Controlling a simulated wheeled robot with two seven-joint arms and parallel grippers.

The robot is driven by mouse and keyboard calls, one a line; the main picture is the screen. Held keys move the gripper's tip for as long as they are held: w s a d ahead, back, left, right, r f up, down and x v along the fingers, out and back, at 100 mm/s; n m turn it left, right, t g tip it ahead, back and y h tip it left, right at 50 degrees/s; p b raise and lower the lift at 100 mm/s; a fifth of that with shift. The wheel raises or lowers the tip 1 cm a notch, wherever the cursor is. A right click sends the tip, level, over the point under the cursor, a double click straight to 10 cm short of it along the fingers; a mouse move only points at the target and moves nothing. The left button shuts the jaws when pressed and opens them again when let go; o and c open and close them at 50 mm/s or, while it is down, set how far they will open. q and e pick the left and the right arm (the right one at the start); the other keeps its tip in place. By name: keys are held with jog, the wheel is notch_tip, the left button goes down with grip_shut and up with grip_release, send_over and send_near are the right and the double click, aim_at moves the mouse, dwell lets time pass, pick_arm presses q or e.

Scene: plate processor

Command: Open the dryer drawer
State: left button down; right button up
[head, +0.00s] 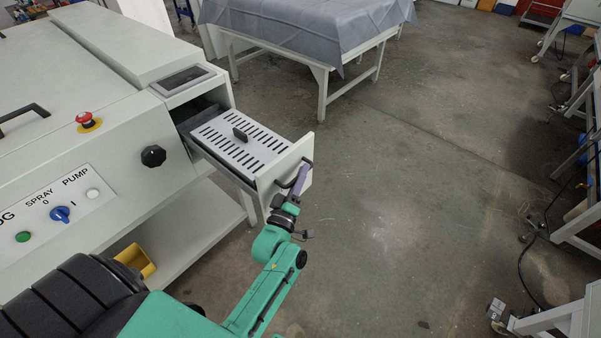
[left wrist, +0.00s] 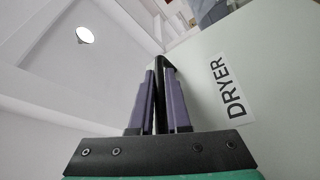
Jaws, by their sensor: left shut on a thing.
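The dryer drawer (head: 236,143) is pulled out from the right end of the grey machine. A white slotted tray with a small black grip shows inside it. My left gripper (head: 301,176) is at the outer face of the drawer front, shut on the black drawer handle (head: 287,183). In the left wrist view, the purple fingers (left wrist: 160,92) close around the black handle (left wrist: 166,64), beside the drawer front (left wrist: 211,65) with its DRYER label (left wrist: 234,88). My right gripper is not in view.
The machine panel has a red stop button (head: 85,119), a black knob (head: 153,156) and a blue switch (head: 61,214). A cloth-covered table (head: 300,25) stands behind. A yellow bin (head: 136,260) sits low at the left. The floor to the right of the drawer is clear.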

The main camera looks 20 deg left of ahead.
pick_arm(q)
jog(key=c, duration=0.9)
grip_release()
jog(key=b+v, duration=0.3)
jog(key=v, duration=1.1)
jog(key=shift+s+f, duration=0.1)
jog(key=shift+s, duration=0.2)
